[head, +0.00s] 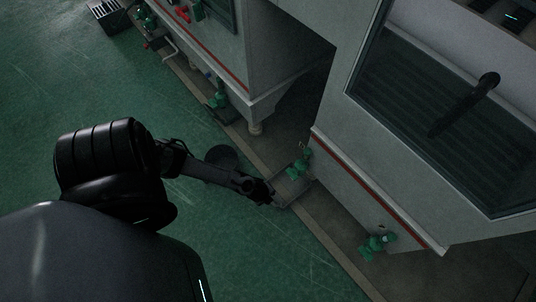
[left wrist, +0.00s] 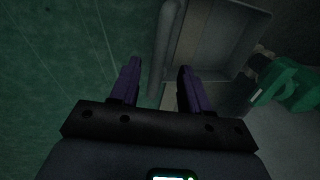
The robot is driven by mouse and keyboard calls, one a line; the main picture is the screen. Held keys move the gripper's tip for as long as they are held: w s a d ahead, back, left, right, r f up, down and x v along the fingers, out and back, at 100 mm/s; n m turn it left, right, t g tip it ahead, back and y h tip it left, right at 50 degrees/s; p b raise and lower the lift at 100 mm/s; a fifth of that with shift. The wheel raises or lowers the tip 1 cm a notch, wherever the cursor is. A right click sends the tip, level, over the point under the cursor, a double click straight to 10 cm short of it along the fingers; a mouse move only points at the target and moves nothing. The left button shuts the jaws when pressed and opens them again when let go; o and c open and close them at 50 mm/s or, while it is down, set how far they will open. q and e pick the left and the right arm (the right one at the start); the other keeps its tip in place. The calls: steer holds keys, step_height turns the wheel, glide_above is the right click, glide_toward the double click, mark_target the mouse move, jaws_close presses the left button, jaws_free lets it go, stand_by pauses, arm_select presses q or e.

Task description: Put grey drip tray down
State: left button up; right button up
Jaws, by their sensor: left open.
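The grey drip tray (head: 291,202) is at the foot of the white machine, by the green valve (head: 299,163) low on its side. In the left wrist view the tray (left wrist: 216,42) is an open shallow box with raised walls, just beyond my fingers. A rounded grey bar (left wrist: 164,45) runs along its left side. My left gripper (head: 272,198) reaches down beside the tray. In the wrist view its two dark purple fingers (left wrist: 159,80) are apart, with the bar's near part between them. I cannot tell whether either finger touches it. My right gripper is out of view.
Another green valve (head: 376,243) sticks out farther right on the machine, and one (head: 219,96) stands by the farther cabinet. A dark round disc (head: 222,157) is on the floor behind my arm. The green floor (head: 60,80) to the left is clear.

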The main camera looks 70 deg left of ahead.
arm_select(q)
steer(key=a+p+v, duration=0.1)
steer(key=p+v, duration=0.4)
steer(key=v, duration=0.3)
steer(key=w+d+r+n+h, duration=0.1)
steer(key=w+d+r+n, duration=0.15)
steer(key=d+r, duration=0.55)
steer(key=w+d+r+n, duration=0.1)
steer(key=d+r+n, duration=0.2)
steer(key=d+r, duration=0.45)
steer(key=s+a+r+n, duration=0.1)
steer(key=r+n, duration=0.2)
steer(key=r, duration=0.6)
steer(key=s+a+r+n, duration=0.1)
steer(key=r+n, duration=0.3)
steer(key=r, duration=0.6)
steer(key=shift+a+r+t, duration=0.3)
steer(key=shift+a+t, duration=0.1)
steer(key=shift+a, duration=0.25)
steer(key=shift+p, duration=0.35)
